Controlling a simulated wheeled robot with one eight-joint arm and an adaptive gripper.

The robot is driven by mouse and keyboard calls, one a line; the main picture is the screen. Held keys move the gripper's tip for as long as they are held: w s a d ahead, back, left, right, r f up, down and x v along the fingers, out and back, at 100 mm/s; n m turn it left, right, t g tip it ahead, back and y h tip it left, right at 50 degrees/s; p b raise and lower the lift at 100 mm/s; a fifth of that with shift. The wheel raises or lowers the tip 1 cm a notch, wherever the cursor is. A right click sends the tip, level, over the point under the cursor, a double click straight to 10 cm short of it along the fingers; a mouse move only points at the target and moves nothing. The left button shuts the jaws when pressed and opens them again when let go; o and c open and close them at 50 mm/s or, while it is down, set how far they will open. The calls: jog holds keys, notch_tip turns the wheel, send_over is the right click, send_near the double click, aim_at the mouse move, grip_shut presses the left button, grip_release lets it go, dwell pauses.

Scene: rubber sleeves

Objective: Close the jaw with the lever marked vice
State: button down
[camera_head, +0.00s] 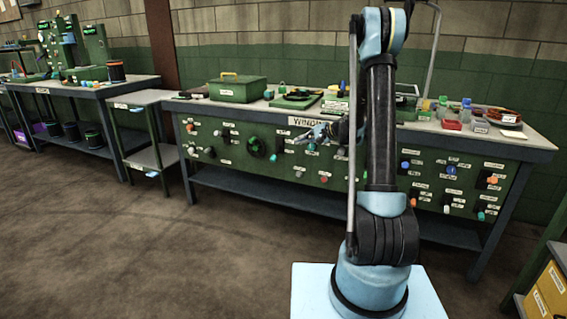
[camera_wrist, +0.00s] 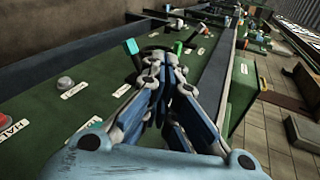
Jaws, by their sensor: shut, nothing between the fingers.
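My gripper (camera_head: 322,134) is at the front of the green bench panel (camera_head: 235,165), left of my arm's upright link. In the wrist view my gripper (camera_wrist: 160,58) has its fingers together with nothing between them. Just beyond the fingertips, to the left, is a lever with a teal handle (camera_wrist: 130,46). A green handle (camera_wrist: 178,47) shows just past the fingertips. I cannot tell whether the fingers touch either. The labels near these handles are too blurred to read, so I cannot tell which lever is marked vice. No jaw can be made out clearly.
A grey knob (camera_wrist: 66,83) and a label reading HALT (camera_wrist: 12,128) are on the panel. The bench top holds a green toolbox (camera_head: 237,90), red boxes (camera_head: 452,125) and bottles. My arm hides part of the panel. The floor (camera_head: 150,250) in front is clear.

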jog(key=w+f+m+y, duration=0.1)
jog(key=w+f+y, duration=0.1)
jog(key=w+f, duration=0.45)
jog(key=m+t+y, duration=0.2)
send_near(276, 153)
jog(key=d+f, duration=0.4)
jog(key=shift+m, duration=0.3)
jog(key=x, duration=1)
jog(key=shift+w, duration=0.3)
jog(key=shift+a, duration=0.15)
